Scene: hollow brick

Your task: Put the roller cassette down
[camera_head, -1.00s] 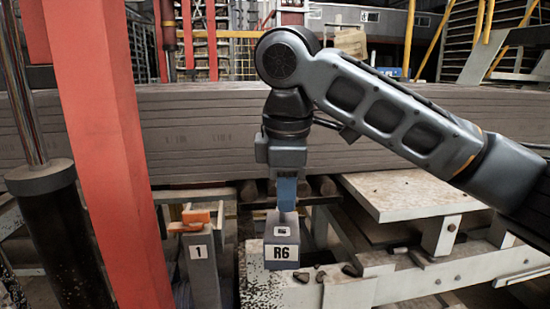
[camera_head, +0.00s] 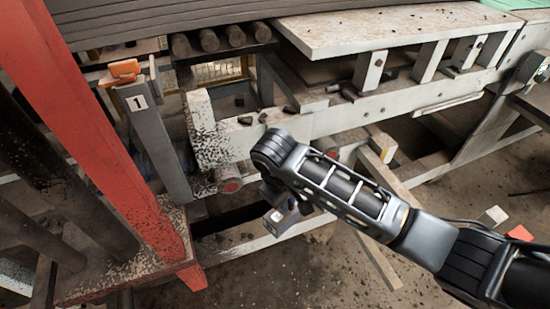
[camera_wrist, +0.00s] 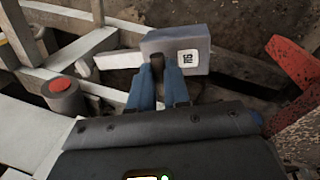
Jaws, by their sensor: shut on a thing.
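The roller cassette (camera_wrist: 200,50) is a grey block with a white label in the wrist view. The blue fingers of my gripper (camera_wrist: 157,75) are shut on its dark middle grip. The cassette hangs over dim, dirty ground, and I cannot tell whether it touches anything below.
A grey post marked 1 with an orange top (camera_head: 127,70) stands left of my arm. A red column (camera_head: 105,140) stands further left. A speckled pale beam (camera_head: 330,118) runs behind my arm. Debris-strewn floor (camera_head: 300,275) lies below.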

